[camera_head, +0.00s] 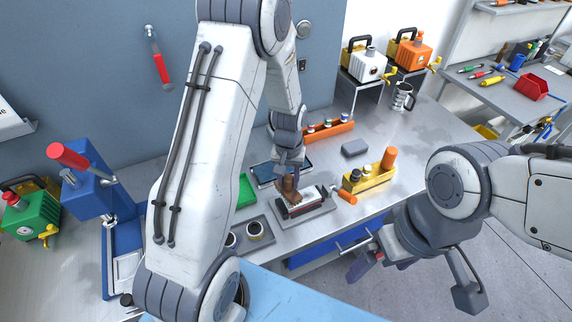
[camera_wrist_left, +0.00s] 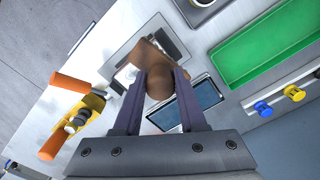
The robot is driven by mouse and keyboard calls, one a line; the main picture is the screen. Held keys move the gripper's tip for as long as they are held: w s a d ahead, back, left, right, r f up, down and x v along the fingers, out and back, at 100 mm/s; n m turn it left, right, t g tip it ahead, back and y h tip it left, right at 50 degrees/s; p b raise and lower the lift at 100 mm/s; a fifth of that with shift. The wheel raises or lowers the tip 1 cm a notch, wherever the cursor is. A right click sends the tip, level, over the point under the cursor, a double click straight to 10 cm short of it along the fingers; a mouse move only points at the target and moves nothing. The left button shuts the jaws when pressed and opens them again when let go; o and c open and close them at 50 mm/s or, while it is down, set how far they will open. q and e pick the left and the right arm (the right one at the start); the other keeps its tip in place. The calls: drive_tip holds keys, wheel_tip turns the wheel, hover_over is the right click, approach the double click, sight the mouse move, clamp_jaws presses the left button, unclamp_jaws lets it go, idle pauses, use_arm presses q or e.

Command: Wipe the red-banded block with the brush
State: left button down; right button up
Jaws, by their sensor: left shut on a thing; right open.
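My left gripper (camera_head: 288,175) is shut on a brown brush (camera_head: 287,190) and holds it over the red-banded block (camera_head: 303,203). The block looks dark with a thin red band and lies on a grey plate (camera_head: 322,208) on the bench. In the left wrist view the brush (camera_wrist_left: 160,78) sits between the two fingers (camera_wrist_left: 160,88) and covers part of the plate and block. I cannot tell whether the brush touches the block. My right gripper (camera_head: 366,258) is open and empty, off the bench's front edge.
Around the plate are a blue tray (camera_head: 263,183), a green tray (camera_head: 245,190), a yellow holder (camera_head: 374,178) with an orange handle, an orange rack (camera_head: 330,131) and a grey block (camera_head: 355,148). A grey tray with cups (camera_head: 262,243) stands front left.

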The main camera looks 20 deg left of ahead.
use_arm(q)
drive_tip(key=shift+r+p, duration=1.55)
drive_tip(key=shift+r, duration=0.65)
drive_tip(key=shift+f, duration=0.1)
